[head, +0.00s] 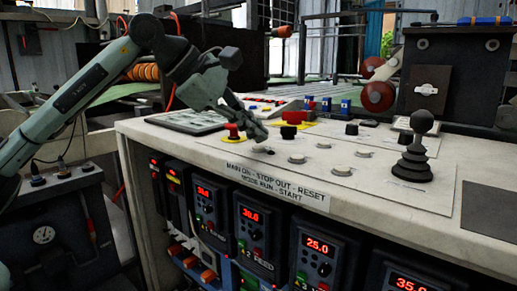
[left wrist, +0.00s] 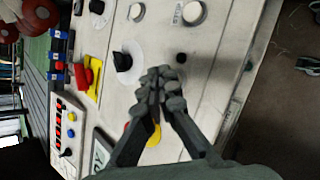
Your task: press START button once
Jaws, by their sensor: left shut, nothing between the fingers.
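The console top carries a printed label (head: 275,185) with the words MAIN ON, STOP OUT, RESET, MODE RUN, START. Several round pale buttons sit behind it, one front left (head: 297,158) and one front right (head: 342,171). My left gripper (head: 260,134) is shut and empty above the panel's left part. In the left wrist view its fingertips (left wrist: 161,82) appear beside the small black control (left wrist: 181,58); contact cannot be told. My right gripper is out of view.
A red mushroom button (head: 233,131) on yellow lies left of the gripper. A black knob (head: 289,132) stands just behind. A tall black ribbed joystick (head: 418,150) rises at the right. Displays reading red digits (head: 250,215) line the console front.

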